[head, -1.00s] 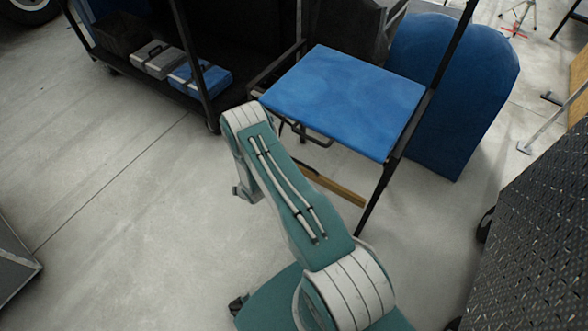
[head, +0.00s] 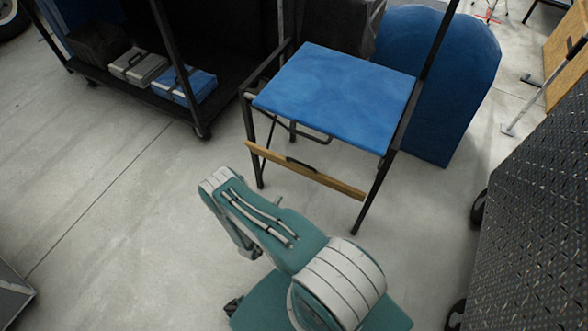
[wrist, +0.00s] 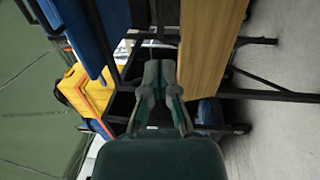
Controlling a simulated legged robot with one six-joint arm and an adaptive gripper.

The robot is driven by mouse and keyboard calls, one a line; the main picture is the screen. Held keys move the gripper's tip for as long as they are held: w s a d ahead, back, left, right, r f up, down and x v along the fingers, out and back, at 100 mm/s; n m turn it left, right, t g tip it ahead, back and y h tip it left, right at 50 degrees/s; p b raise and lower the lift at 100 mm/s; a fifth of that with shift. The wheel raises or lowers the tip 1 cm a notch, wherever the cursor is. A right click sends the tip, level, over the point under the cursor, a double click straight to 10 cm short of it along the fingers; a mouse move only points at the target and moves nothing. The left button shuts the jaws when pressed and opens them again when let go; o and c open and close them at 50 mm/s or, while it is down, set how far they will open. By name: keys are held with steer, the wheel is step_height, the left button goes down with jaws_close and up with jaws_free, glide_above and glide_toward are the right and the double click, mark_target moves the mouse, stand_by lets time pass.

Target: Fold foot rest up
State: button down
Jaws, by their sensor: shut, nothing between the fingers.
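The foot rest is a light wooden board (head: 320,178) set across the front legs of a tall black-framed chair, below its blue seat (head: 340,95). A dark handle-like piece shows at its upper edge. In the wrist view, which is turned sideways, the foot rest's broad wooden face (wrist: 210,50) is on the right and the blue seat's edge (wrist: 75,30) is at upper left. My gripper (wrist: 160,68) is shut and empty, pointing between them, with its tips just left of the board. Contact cannot be told. The head view hides my gripper behind my arm.
A black cart (head: 190,118) with grey and blue cases stands at left. A rounded blue panel (head: 450,85) stands behind the chair. A dark textured case (head: 535,230) is close on the right. The floor (head: 110,215) at left is clear.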

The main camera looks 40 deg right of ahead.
glide_toward(303, 169)
steer(key=w+d+r, duration=0.4)
steer(key=d+r, duration=0.1)
steer(key=d, duration=0.1)
steer(key=shift+s+a+f, duration=0.1)
steer(key=shift+a+f, duration=0.05)
